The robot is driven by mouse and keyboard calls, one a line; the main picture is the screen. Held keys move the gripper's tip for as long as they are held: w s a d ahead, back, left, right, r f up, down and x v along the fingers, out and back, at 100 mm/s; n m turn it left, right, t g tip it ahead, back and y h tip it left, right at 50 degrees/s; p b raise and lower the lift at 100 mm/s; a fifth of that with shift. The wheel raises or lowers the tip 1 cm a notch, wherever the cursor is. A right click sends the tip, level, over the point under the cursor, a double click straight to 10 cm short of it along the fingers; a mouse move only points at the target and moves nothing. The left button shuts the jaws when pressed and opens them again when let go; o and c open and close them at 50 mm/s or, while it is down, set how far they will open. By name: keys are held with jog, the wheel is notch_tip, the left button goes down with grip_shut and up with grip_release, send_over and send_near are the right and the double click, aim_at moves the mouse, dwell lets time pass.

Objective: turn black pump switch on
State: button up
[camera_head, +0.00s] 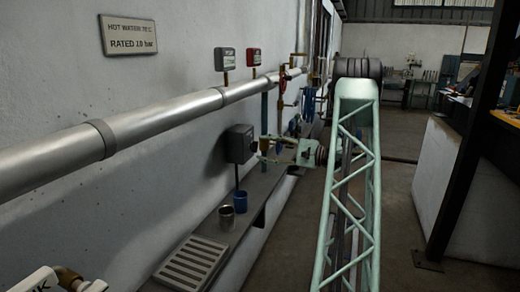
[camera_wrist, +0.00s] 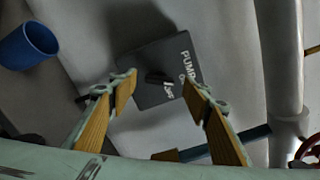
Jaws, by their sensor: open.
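The pump switch is a dark grey box on the wall in the head view (camera_head: 240,143), with a cable running down from it. In the wrist view the box (camera_wrist: 150,58) carries the label "PUMP" and a small black knob (camera_wrist: 157,77) near its middle. My gripper (camera_wrist: 163,82) is open and empty, with its two wooden-faced fingers spread on either side of the knob. In the head view my gripper (camera_head: 262,149) is just right of the box. I cannot tell whether the fingertips touch the box.
A large silver pipe (camera_head: 160,120) runs along the wall above the box. A metal cup (camera_head: 226,217) and a blue cup (camera_head: 240,201) stand on the ledge below, near a slotted drain grate (camera_head: 192,262). Valves and pipes (camera_head: 308,103) are farther along the wall.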

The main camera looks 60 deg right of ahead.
jog(key=v, duration=0.8)
jog(key=shift+s, duration=0.35)
jog(key=shift+d, duration=0.1)
jog(key=shift+w+r, duration=0.1)
